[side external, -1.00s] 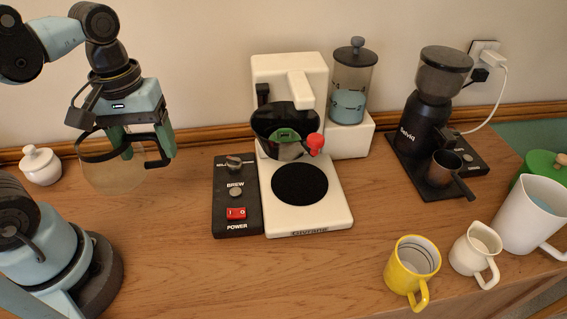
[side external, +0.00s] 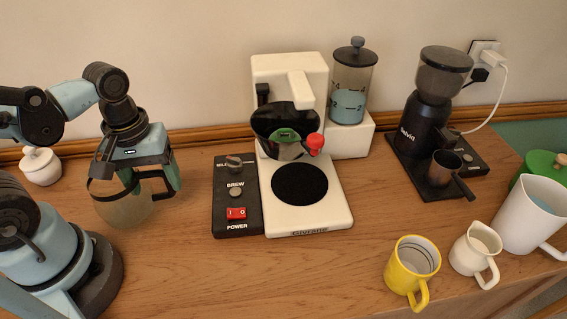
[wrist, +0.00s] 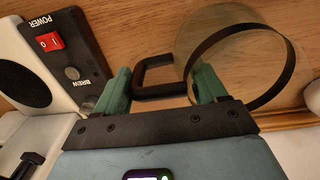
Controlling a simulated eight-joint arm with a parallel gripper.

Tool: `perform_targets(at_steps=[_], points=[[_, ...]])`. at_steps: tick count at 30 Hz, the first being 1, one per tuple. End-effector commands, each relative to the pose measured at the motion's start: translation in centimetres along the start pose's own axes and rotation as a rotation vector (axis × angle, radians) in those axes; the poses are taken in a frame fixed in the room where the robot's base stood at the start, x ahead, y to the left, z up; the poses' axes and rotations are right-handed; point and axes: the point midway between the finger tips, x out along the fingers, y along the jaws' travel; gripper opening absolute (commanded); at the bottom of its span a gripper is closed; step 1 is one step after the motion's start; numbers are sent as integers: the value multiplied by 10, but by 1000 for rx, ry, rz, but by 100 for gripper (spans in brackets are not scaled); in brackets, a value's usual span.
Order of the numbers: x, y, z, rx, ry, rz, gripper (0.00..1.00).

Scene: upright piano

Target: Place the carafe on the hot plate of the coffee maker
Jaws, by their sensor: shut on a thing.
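The glass carafe (side external: 122,209), with a black band and black handle, is in my gripper (side external: 150,180) at the left, beside the coffee maker. It appears roughly upright, at a low height; I cannot tell whether it touches the table. In the wrist view, the carafe (wrist: 228,42) has its handle (wrist: 160,91) between the green fingers of my gripper (wrist: 162,88). The white coffee maker (side external: 290,75) stands to the right. Its round black hot plate (side external: 300,184) is bare and also shows in the wrist view (wrist: 18,85). The black filter basket (side external: 285,122) with a red knob sits above and behind the plate.
The control panel (side external: 236,195) lies left of the hot plate, on the carafe's side. A white lidded pot (side external: 41,166) stands behind the carafe. A grinder (side external: 428,130), yellow mug (side external: 411,264), small creamer (side external: 474,249) and white pitcher (side external: 532,214) are at right. Wood between carafe and panel is clear.

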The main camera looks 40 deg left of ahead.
Motion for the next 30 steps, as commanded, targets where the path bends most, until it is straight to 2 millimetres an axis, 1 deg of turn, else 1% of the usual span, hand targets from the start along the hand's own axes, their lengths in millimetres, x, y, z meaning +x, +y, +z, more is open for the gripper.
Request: perform_targets(at_steps=[3, 6, 20, 21, 25, 30], points=[[9, 0, 0, 0, 0, 0, 14], [14, -1, 0, 0, 0, 0, 14], [19, -1, 0, 0, 0, 0, 14], [18, -1, 0, 0, 0, 0, 77], [18, -1, 0, 0, 0, 0, 97], [18, -1, 0, 0, 0, 0, 97]])
